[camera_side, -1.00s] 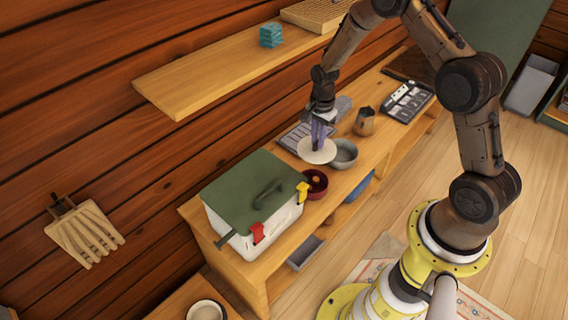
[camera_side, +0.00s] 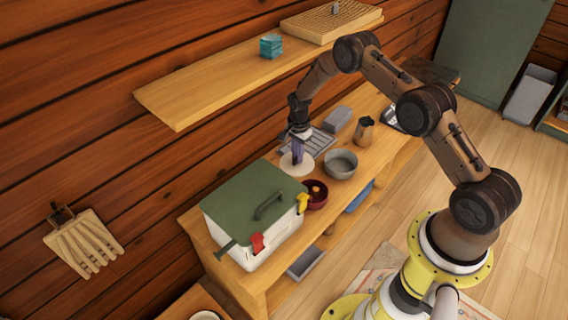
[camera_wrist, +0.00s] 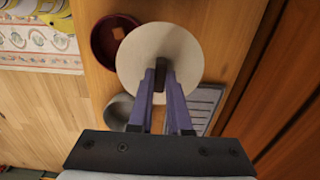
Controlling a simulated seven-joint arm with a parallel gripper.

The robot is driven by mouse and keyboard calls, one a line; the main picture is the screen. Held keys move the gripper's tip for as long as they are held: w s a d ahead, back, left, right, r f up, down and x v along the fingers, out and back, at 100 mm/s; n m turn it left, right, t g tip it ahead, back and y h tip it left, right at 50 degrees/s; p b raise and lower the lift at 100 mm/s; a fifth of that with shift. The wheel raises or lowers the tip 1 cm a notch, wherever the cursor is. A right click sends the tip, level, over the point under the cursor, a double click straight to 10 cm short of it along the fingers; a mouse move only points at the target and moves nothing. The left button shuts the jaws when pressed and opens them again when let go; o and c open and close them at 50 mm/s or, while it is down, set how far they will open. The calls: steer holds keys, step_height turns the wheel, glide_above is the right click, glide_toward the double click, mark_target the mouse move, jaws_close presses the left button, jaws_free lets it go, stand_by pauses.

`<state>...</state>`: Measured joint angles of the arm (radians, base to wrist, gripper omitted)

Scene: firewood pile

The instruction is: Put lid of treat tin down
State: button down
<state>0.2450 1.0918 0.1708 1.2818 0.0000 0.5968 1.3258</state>
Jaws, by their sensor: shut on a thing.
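The lid (camera_side: 287,164) is a round cream disc with a dark knob in its middle. It also shows in the wrist view (camera_wrist: 182,40). My gripper (camera_side: 297,152) points down and is shut on the lid's knob; its purple fingers (camera_wrist: 168,90) close around the knob in the wrist view. The lid is low over the bench between the white box and the grey tray; I cannot tell whether it touches the bench top. A dark red bowl (camera_side: 318,200) with a small orange-brown piece in it stands beside the lid; the lid covers part of it in the wrist view (camera_wrist: 101,46).
A grey bowl (camera_side: 341,164) stands to the right of the lid. A grey ridged tray (camera_side: 320,143) lies behind it. A white box with a green lid (camera_side: 255,196) stands to the left. A wooden shelf (camera_side: 215,85) hangs above the bench.

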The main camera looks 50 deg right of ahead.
mark_target(285, 155)
steer(key=w+f, duration=0.2)
steer(key=w+d+f, duration=0.1)
steer(key=w+f, duration=0.1)
steer(key=w, duration=0.1)
steer(key=w+d+f, duration=0.1)
steer(key=w+f, duration=0.1)
steer(key=shift+w+f, duration=0.25)
steer(key=shift+f, duration=0.1)
steer(key=shift+w+f, duration=0.15)
steer(key=shift+f, duration=0.8)
steer(key=shift+w+f, duration=0.1)
steer(key=shift+f, duration=0.8)
steer(key=shift+f, duration=0.15)
steer(key=c, duration=0.9)
jaws_free()
steer(key=shift+o, duration=0.2)
step_height(285, 155, up, 8)
